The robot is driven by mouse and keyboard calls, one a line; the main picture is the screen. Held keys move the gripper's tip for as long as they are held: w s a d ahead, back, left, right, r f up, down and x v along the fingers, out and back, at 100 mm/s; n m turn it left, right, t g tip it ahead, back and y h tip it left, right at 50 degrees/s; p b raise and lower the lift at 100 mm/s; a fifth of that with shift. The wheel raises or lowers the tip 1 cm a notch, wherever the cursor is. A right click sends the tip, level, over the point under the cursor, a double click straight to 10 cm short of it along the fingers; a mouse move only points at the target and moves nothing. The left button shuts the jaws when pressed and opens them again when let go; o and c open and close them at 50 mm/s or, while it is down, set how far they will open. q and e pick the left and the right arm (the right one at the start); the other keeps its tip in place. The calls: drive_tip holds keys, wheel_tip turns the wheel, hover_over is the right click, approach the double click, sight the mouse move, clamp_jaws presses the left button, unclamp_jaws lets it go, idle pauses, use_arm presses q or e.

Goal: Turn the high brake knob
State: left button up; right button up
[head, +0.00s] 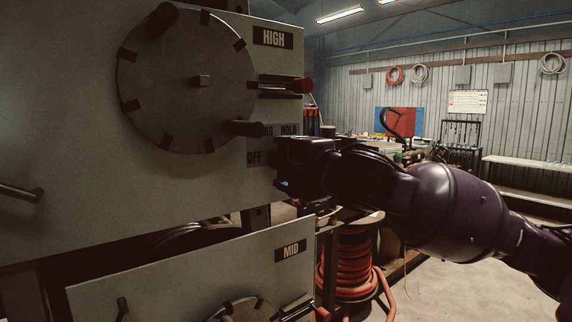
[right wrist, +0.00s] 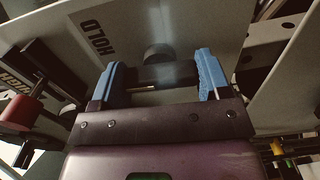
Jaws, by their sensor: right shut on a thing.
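The upright grey panel marked HIGH (head: 180,195) carries labels reading HOLD and OFF at its lower right. My right gripper (head: 281,166) is against the panel beside these labels and hides the brake knob in the head view. In the right wrist view the dark brake knob (right wrist: 160,72) sits between the two blue fingers of my right gripper (right wrist: 158,80), which is shut on it. The fingers stand wide apart on either side of it. The label HOLD (right wrist: 97,38) shows to the left of the knob. My left gripper is in neither view.
A large round disc (head: 185,82) with dark handles is on the same panel. A lower panel marked MID (head: 200,275) stands below. A coiled red hose (head: 350,265) is behind my right arm.

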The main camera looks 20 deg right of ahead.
drive_tip(key=m, duration=0.5)
drive_tip(key=shift+m, duration=0.3)
idle(0.4)
drive_tip(key=o, duration=0.9)
drive_tip(key=b+v, duration=0.1)
drive_tip(key=v, duration=1)
drive_tip(key=shift+b, duration=0.4)
drive_tip(key=shift+a, duration=0.1)
